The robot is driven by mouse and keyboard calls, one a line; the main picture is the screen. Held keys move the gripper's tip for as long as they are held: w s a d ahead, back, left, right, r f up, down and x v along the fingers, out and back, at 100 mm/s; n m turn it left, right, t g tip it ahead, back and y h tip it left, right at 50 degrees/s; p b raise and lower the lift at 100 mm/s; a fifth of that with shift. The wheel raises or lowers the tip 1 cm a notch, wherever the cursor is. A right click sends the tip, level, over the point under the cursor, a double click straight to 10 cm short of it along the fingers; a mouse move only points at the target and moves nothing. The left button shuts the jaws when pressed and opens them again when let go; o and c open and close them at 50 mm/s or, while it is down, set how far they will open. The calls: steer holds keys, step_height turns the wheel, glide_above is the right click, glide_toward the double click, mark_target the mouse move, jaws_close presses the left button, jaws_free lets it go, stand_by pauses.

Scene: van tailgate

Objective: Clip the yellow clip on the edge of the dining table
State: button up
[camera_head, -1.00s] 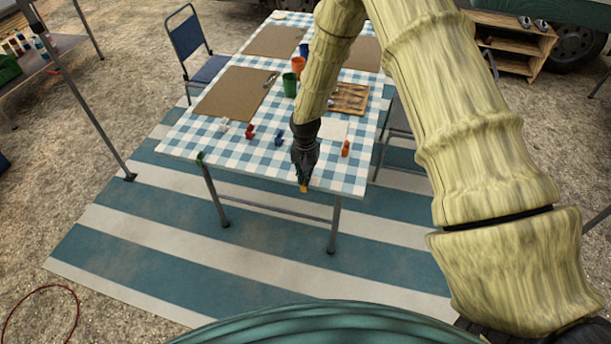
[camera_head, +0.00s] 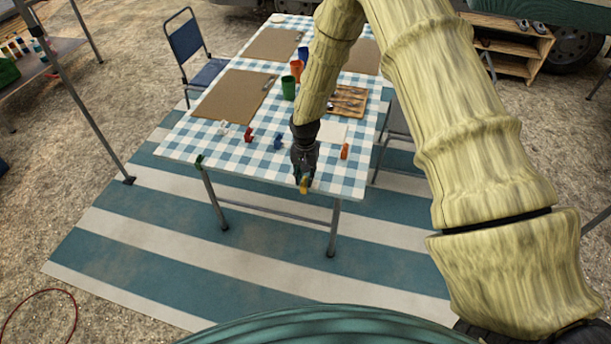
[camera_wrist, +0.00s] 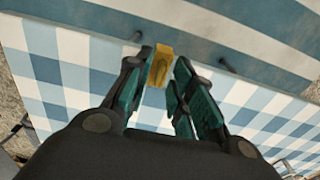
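The yellow clip (camera_head: 304,186) is at the near edge of the dining table (camera_head: 180,152), toward the right part of that edge. In the wrist view the yellow clip (camera_wrist: 160,64) sits across the table edge, between my fingertips. My gripper (camera_head: 304,180) points down at the near edge. In the wrist view my gripper (camera_wrist: 160,72) has its teal-padded fingers spread on both sides of the clip, with narrow gaps showing. The clip's jaws underneath are hidden.
A green clip (camera_head: 199,160) is on the near left corner. White (camera_head: 222,128), red (camera_head: 249,135), blue (camera_head: 278,142) and orange (camera_head: 344,151) clips are on the tabletop. Brown placemats (camera_head: 234,97) and a green cup (camera_head: 289,88) stand farther back. A blue chair (camera_head: 205,72) is at the left.

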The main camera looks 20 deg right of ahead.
mark_target(305, 179)
stand_by(0.3)
step_height(305, 179, up, 12)
steer(key=s+a+f+n, duration=0.2)
steer(key=s+f+n, duration=0.1)
steer(key=s+f, duration=1.6)
steer(key=s+f+n, duration=0.1)
steer(key=s, duration=1)
steer(key=s+d+f+n, duration=0.1)
steer(key=s+n, duration=0.1)
steer(key=s, duration=1)
steer(key=shift+s+d+f, duration=0.25)
steer(key=shift+d+f, duration=0.05)
steer(key=shift+f, duration=0.05)
